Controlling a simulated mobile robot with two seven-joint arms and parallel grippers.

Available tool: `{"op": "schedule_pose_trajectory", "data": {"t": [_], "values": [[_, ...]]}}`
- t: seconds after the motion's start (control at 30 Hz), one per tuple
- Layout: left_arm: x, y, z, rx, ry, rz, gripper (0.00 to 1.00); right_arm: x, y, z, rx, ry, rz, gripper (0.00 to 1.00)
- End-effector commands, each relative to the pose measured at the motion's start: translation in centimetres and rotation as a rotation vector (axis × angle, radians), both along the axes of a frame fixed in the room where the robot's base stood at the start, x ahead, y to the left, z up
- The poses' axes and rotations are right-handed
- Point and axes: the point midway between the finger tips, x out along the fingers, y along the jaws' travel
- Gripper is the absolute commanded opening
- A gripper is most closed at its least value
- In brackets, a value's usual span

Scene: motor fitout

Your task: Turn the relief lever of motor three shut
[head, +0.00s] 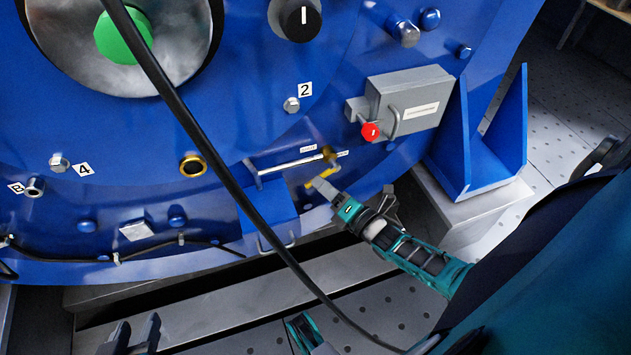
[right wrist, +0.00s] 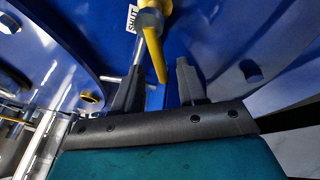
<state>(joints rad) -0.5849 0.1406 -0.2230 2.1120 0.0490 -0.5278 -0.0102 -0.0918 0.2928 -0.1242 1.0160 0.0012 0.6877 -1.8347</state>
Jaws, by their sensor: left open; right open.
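The relief lever (head: 322,177) is a yellow handle low on the blue motor housing, below a brass pivot (head: 328,155) at the end of a metal pipe. My right gripper (head: 350,190) is open at the lever, with one finger partly covering it. In the right wrist view the yellow lever (right wrist: 153,45) reaches down between the two open fingers (right wrist: 158,80); I cannot tell whether they touch it. A "SHUT" label (right wrist: 131,18) sits beside the lever's upper part. My left gripper (head: 135,335) is open and empty at the bottom left, away from the housing.
A grey box (head: 408,100) with a red knob (head: 371,131) is right of the lever. A black cable (head: 200,140) crosses the head view diagonally. A blue bracket (head: 480,150) stands at the right. Numbered bolts and a brass-ringed port (head: 193,166) lie to the left.

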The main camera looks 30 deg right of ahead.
Motion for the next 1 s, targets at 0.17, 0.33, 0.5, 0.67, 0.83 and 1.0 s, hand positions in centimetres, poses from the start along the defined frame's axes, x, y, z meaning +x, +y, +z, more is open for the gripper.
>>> {"op": "schedule_pose_trajectory", "data": {"t": [0.17,0.33,0.5,0.67,0.83,1.0], "values": [[0.1,-0.3,-0.6,-0.004,0.005,-0.005,0.43,2.6,0.4,-0.1,0.001,0.000,-0.001,0.41],[0.2,-0.5,-0.3,-0.008,-0.002,-0.008,0.43,3.6,0.5,-0.1,0.001,0.000,-0.001,0.41],[0.2,-0.5,-0.2,-0.007,-0.003,-0.009,0.43,3.7,0.5,0.0,0.001,0.002,-0.001,0.41],[0.2,-0.5,-0.2,-0.006,-0.002,-0.010,0.43,3.7,0.5,0.0,0.001,0.002,-0.001,0.36],[0.2,-0.4,-0.4,-0.004,0.001,-0.009,0.43,3.7,0.5,0.0,0.002,0.001,-0.002,0.20],[0.1,-0.3,-0.5,-0.002,0.002,-0.009,0.43,3.7,0.5,0.0,0.002,0.001,-0.002,0.04]]}}
